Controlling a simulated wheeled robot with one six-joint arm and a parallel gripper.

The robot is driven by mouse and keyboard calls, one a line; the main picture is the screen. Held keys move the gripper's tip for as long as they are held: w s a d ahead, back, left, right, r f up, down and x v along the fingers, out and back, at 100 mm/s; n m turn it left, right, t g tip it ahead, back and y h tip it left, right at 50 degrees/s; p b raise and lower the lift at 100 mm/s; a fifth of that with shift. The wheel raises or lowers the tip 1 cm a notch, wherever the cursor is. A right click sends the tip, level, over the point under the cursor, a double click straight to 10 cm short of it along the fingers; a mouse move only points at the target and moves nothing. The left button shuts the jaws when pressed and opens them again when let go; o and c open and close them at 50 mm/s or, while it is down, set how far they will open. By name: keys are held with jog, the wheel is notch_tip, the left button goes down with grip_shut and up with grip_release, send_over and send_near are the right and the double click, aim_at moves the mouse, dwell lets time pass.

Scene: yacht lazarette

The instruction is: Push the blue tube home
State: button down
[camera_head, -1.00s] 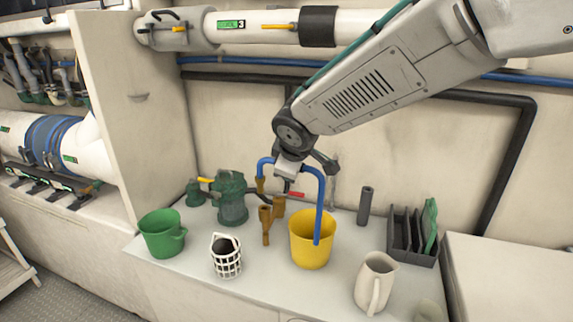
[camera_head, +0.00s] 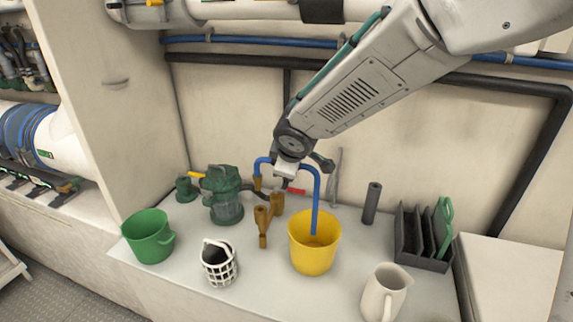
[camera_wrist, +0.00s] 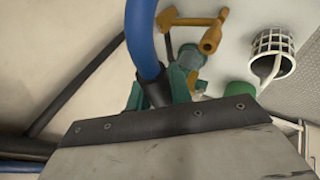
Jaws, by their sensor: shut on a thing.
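The blue tube (camera_head: 316,205) arches over the bench; its right leg hangs down into a yellow bucket (camera_head: 312,258). Its left end comes down to a brass fitting (camera_head: 257,184); I cannot tell how far it is over it. My gripper (camera_head: 287,172) is shut on the blue tube between the two bends, above the bench. In the wrist view the blue tube (camera_wrist: 141,40) runs down and passes behind a grey plate with rivets (camera_wrist: 170,122); the grip itself is hidden there.
A green strainer (camera_head: 226,200) stands left of the brass fitting. A green bucket (camera_head: 148,238), a white basket (camera_head: 219,264), a white jug (camera_head: 384,291), a dark cylinder (camera_head: 371,203) and a black rack (camera_head: 420,240) stand on the bench (camera_head: 275,258). A blue pipe (camera_head: 240,39) runs along the wall.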

jog(key=shift+s+d+f, duration=0.1)
jog(key=shift+f, duration=2.75)
jog(key=shift+f, duration=2.35)
jog(key=c, duration=1.2)
grip_release()
jog(key=shift+o, duration=0.2)
jog(key=a+v, duration=0.1)
jog(key=v, duration=0.6)
jog(key=shift+s+d+r, duration=0.25)
jog(key=shift+d+r, duration=0.1)
jog(key=shift+d, duration=0.2)
